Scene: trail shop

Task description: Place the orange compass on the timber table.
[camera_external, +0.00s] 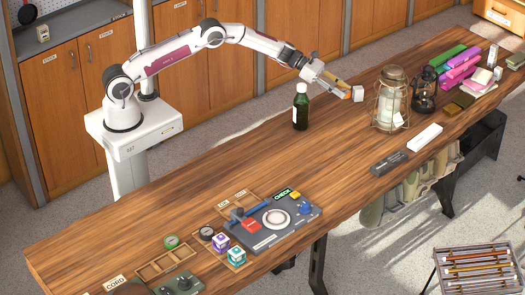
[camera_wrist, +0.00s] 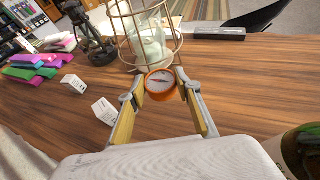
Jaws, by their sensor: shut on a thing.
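The orange compass (camera_wrist: 160,84) has a round orange rim and a pale dial with a red needle. My gripper (camera_wrist: 160,82) is shut on it, with one fingertip at each side, and the dial faces the wrist camera. In the external view my gripper (camera_external: 341,88) reaches over the far side of the timber table (camera_external: 210,165), and only a bit of the compass's orange (camera_external: 347,96) shows at the fingertips. The compass is at or just above the tabletop; I cannot tell whether it touches. The table's bare wood also shows in the wrist view (camera_wrist: 70,115).
A wire lantern (camera_external: 389,100) stands close beyond the compass, with a darker lantern (camera_external: 424,90) behind it. A dark green bottle (camera_external: 300,107) stands nearby. The table's middle is clear.

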